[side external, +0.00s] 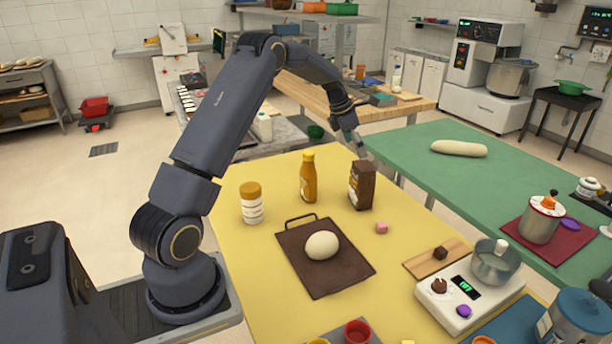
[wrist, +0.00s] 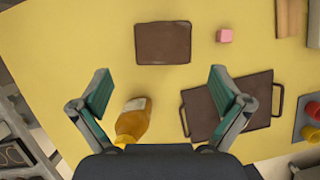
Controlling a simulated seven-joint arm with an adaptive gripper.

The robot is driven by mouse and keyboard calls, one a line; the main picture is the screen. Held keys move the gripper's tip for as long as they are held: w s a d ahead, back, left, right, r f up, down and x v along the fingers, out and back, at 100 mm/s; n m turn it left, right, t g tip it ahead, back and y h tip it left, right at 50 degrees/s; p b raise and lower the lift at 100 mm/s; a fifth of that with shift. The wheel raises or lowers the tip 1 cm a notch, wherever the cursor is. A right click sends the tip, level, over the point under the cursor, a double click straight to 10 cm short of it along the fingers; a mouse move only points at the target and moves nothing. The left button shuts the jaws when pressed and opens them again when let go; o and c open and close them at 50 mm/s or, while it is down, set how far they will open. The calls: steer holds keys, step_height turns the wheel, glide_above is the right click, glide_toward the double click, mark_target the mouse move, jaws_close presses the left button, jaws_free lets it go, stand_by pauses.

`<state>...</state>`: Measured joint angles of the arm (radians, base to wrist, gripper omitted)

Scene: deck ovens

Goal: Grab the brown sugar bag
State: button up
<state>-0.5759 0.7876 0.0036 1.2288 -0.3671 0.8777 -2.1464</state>
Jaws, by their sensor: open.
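The brown sugar bag (side external: 362,186) stands upright on the yellow table, a dark brown block with a paler label on its side. In the wrist view I see the bag (wrist: 163,43) from above as a brown rectangle, ahead of my fingertips and roughly centred between them. My gripper (wrist: 159,84) is open and empty, with its fingers spread on either side. In the side view my gripper (side external: 357,148) hangs above the bag, at the far side of the table, apart from it.
A mustard-coloured bottle (side external: 308,178) stands left of the bag and shows close to my left finger in the wrist view (wrist: 134,121). A pink cube (side external: 381,228) lies in front of the bag. A dark board (side external: 336,280) holds a dough ball (side external: 322,245).

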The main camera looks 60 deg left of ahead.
mark_target(363, 165)
steer(key=x, duration=0.3)
steer(key=shift+w+f, duration=0.15)
steer(key=shift+f, duration=0.15)
steer(key=x, duration=0.5)
steer(key=shift+d+f, duration=0.2)
steer(key=shift+d, duration=0.05)
steer(key=c, duration=1.5)
steer(key=shift+r, duration=0.15)
steer(key=shift+c, duration=0.6)
steer(key=shift+r, duration=0.15)
